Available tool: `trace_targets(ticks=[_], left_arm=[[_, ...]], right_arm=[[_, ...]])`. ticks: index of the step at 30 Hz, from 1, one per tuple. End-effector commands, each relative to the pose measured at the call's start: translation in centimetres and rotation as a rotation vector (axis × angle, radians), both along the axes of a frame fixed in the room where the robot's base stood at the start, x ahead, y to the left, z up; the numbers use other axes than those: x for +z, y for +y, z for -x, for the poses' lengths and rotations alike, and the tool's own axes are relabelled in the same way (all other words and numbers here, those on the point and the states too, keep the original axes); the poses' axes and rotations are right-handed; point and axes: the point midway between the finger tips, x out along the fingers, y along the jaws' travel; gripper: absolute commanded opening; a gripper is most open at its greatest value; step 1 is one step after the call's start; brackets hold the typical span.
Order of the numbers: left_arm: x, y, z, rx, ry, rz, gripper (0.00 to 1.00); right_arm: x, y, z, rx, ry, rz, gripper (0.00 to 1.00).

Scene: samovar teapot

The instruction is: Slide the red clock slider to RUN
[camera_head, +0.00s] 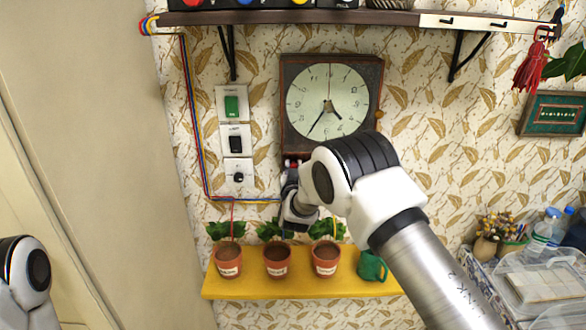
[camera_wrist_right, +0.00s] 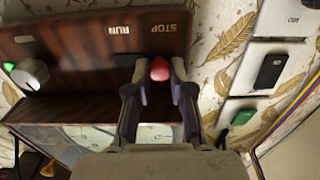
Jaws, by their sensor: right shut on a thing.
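The wall clock (camera_head: 327,98) has a dark wooden case and a pale dial. Its lower panel shows upside down in the right wrist view, with the printed words STOP (camera_wrist_right: 171,28) and RUN (camera_wrist_right: 117,30). The red slider (camera_wrist_right: 160,68) stands by the STOP word, with RUN to its left in that view. My right gripper (camera_wrist_right: 160,84) is shut on the red slider, one finger on each side. In the head view my right gripper (camera_head: 291,172) is at the clock's lower left edge, partly hidden by my wrist. My left gripper is out of view.
A grey knob (camera_wrist_right: 33,73) and a green light (camera_wrist_right: 9,66) are on the same panel. Wall switches (camera_head: 235,138) are left of the clock. Potted plants (camera_head: 277,261) and a green watering can (camera_head: 371,266) stand on the yellow shelf (camera_head: 300,286) below my right arm.

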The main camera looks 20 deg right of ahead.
Motion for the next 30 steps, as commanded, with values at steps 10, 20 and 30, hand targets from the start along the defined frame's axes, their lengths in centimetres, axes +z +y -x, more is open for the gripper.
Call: trace_targets(ticks=[10, 20, 30], left_arm=[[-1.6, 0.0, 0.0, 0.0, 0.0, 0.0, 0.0], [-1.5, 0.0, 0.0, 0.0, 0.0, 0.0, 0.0], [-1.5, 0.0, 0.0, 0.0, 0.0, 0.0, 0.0]], right_arm=[[-0.1, -3.8, 1.1, -0.003, 0.001, -0.002, 0.0], [-0.1, -3.8, 1.1, -0.003, 0.002, -0.003, 0.46], [-0.1, -3.4, 1.8, -0.001, 0.002, -0.002, 0.46]])
